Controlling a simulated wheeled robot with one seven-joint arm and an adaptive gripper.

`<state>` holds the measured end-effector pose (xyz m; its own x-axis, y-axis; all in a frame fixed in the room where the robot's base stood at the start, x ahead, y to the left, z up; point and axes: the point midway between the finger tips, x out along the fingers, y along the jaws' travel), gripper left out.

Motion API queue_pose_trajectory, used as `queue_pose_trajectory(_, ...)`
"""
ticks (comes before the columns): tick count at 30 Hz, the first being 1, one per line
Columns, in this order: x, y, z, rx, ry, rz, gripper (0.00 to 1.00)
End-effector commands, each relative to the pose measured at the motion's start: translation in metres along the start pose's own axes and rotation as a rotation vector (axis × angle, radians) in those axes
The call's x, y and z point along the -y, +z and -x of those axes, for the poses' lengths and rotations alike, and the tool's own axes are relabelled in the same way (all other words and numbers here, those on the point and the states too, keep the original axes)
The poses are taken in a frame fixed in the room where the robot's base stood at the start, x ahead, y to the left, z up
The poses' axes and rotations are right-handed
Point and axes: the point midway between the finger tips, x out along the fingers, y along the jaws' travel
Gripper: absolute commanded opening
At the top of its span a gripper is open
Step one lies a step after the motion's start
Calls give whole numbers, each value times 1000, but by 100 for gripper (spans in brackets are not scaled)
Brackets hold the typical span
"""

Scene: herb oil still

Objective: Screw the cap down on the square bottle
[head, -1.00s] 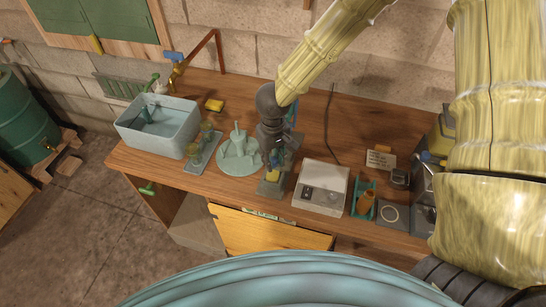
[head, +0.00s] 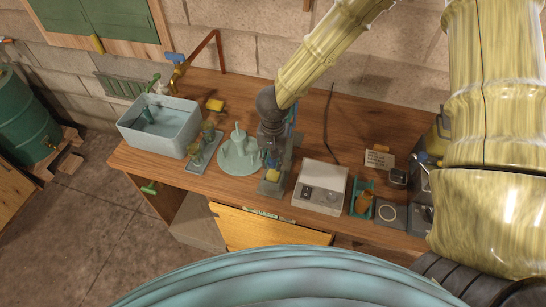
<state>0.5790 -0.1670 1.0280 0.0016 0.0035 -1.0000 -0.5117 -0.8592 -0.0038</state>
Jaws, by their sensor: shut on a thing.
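My gripper (head: 272,158) points down over the middle of the workbench, at a grey fixture (head: 270,188) with a yellow part on it. The gripper is shut, and a small blue piece shows at its fingers. The cap and the square bottle are mostly hidden by the gripper and too small to tell apart. I cannot see whether the cap sits level on the bottle's neck.
On the bench (head: 350,115), a pale green stand (head: 238,160) is close left of the gripper. A tray with green-topped jars (head: 203,148) and a basin (head: 158,125) stand farther left. A white device (head: 320,187) and an amber bottle in a teal rack (head: 362,203) are right.

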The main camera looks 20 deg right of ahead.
Motion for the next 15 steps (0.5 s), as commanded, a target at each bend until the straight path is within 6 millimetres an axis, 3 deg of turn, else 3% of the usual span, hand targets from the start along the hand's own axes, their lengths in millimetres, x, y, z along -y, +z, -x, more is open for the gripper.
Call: queue_pose_trajectory(15,0,0,0,-2,1,-452,0)
